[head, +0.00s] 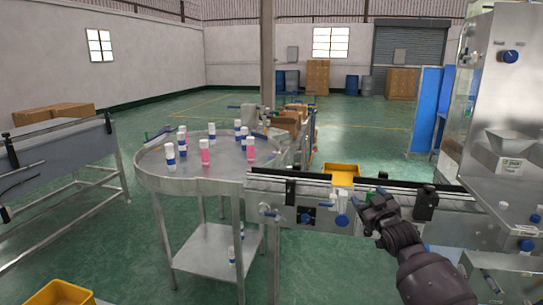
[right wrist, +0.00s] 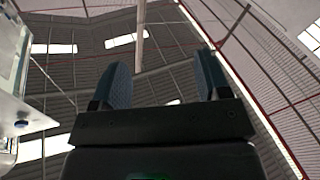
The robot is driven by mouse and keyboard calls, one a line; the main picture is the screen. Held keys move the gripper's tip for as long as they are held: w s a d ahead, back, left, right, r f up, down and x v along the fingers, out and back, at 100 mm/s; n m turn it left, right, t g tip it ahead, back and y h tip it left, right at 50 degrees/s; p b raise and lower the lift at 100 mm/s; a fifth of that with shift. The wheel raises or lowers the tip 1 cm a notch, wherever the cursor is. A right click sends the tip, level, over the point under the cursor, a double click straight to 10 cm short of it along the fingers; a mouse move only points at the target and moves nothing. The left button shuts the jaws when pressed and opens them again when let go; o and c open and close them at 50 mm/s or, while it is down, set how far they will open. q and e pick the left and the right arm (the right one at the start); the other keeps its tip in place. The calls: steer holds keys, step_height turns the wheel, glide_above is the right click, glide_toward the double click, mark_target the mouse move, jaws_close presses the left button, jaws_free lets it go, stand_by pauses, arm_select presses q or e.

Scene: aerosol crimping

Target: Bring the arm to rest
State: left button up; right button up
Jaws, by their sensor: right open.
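My right gripper (head: 374,202) is in front of the conveyor (head: 270,183), at the lower right of the head view. Its arm comes up from the bottom right. In the right wrist view, the gripper (right wrist: 160,85) points up toward the roof. Its two dark fingers stand apart with nothing between them. My left gripper is not in view.
A round metal table (head: 220,180) at the left bears several white-and-blue cans and pink ones (head: 205,152). A steel machine (head: 515,110) stands close at the right. Green floor lies open beyond.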

steer(key=s+d+f+m+g+h, duration=0.1)
steer(key=s+f+g, duration=0.1)
steer(key=s+f, duration=0.7)
steer(key=s+f+m+g+h, duration=0.1)
steer(key=s+f+g, duration=0.1)
steer(key=s+f, duration=0.7)
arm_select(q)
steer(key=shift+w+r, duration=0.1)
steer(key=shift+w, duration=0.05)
arm_select(e)
steer(key=s+f+m+g, duration=0.1)
steer(key=s+f, duration=0.3)
steer(key=s, duration=0.5)
steer(key=s+f+m+g, duration=0.1)
steer(key=s+f, duration=0.3)
steer(key=s, duration=0.5)
steer(key=s+f+g, duration=0.1)
steer(key=s+f, duration=0.3)
steer(key=s, duration=0.5)
steer(key=shift+s+a+m+h, duration=0.15)
steer(key=shift+a+m+h, duration=0.25)
steer(key=shift+a, duration=0.05)
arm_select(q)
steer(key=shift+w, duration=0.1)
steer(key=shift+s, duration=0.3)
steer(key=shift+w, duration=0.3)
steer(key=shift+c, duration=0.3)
arm_select(e)
steer(key=shift+c, duration=0.3)
